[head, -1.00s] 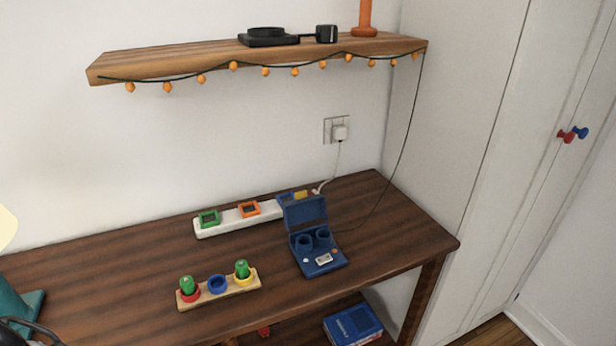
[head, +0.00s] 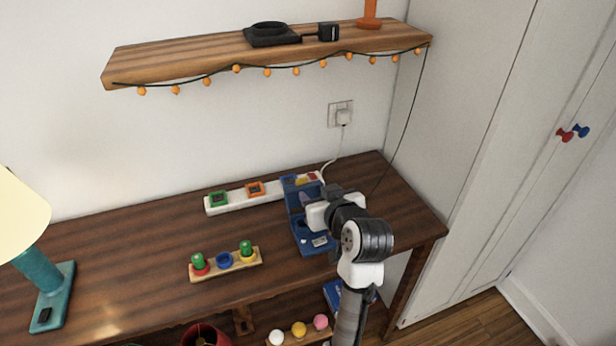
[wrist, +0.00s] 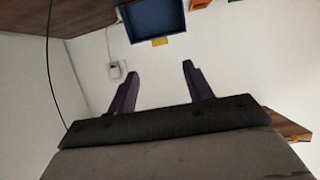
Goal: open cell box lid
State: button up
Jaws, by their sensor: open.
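The blue cell box (head: 314,245) stands on the right part of the wooden desk. In the head view its lid (head: 292,201) stands raised at the back of the box, partly hidden by my arm. The wrist view, which looks upside down, shows the lid's hollow inner face (wrist: 152,20) at the top. My gripper (wrist: 160,68) is open, with two dark fingers apart and nothing between them. In the head view my gripper is above the box, close to the lid. I cannot tell whether it touches. My arm hides much of the box's inside.
A white power strip (head: 232,198) with coloured sockets lies behind the box. A wooden stand (head: 212,271) with green cells is to the left. A teal lamp (head: 40,270) stands at the far left. A wooden shelf (head: 200,58) juts out above. A cable hangs at the right.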

aim_at(301, 179)
jog(key=p+x, duration=0.2)
jog(key=x, duration=0.9)
jog(key=shift+w+a+f, duration=0.1)
jog(key=shift+w, duration=0.25)
grip_shut()
